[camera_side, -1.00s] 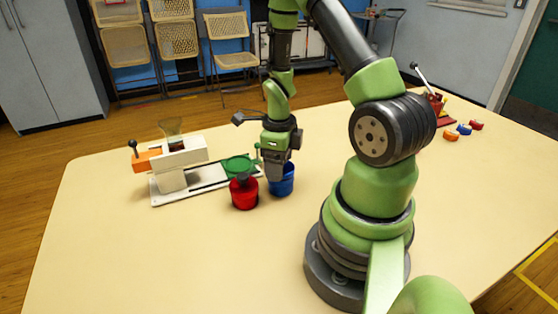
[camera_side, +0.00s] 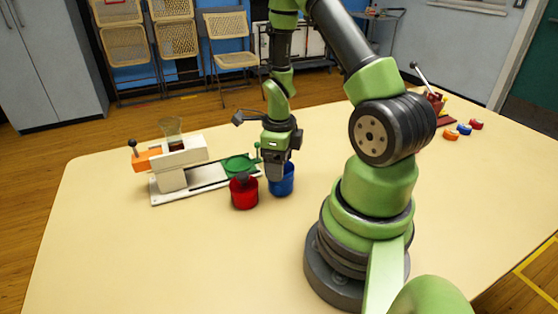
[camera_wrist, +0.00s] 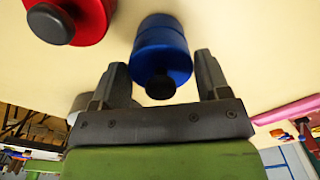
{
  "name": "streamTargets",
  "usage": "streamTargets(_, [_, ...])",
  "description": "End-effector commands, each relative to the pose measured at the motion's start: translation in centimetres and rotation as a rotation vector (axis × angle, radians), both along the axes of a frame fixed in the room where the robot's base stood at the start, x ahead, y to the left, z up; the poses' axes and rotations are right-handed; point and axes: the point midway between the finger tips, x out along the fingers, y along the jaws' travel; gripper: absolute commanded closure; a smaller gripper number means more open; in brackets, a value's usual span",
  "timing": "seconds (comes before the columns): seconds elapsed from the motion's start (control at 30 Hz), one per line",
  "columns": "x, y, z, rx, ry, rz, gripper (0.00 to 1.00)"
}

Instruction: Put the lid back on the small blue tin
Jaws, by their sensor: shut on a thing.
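The small blue tin (camera_side: 283,184) stands upright on the table, below my gripper (camera_side: 277,176). In the wrist view, a blue lid (camera_wrist: 163,60) with a black knob (camera_wrist: 160,87) lies between my fingers (camera_wrist: 162,82), one on each side. My gripper is shut on this lid. The lid is in line with the blue tin (camera_wrist: 160,27), at its top, with a thin dark seam between them. I cannot tell whether it is fully seated. In the side view my gripper hides the lid.
A red tin (camera_side: 244,195) with a dark knob stands close on the left of the blue tin. Small coloured pieces (camera_side: 464,130) lie far right. The front left table is clear.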

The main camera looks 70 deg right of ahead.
Motion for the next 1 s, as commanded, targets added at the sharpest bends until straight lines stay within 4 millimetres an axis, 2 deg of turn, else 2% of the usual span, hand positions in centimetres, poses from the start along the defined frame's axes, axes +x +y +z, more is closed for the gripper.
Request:
streamTargets(0.8, [0.00,-0.01,-0.17,0.000,0.000,0.000,0.53])
streamTargets(0.83, [0.01,-0.01,-0.17,0.000,0.000,0.000,0.26])
streamTargets(0.93, [0.00,0.00,-0.17,0.000,0.000,0.000,0.03])
streamTargets(1.0, [0.00,0.00,-0.17,0.000,0.000,0.000,0.01])
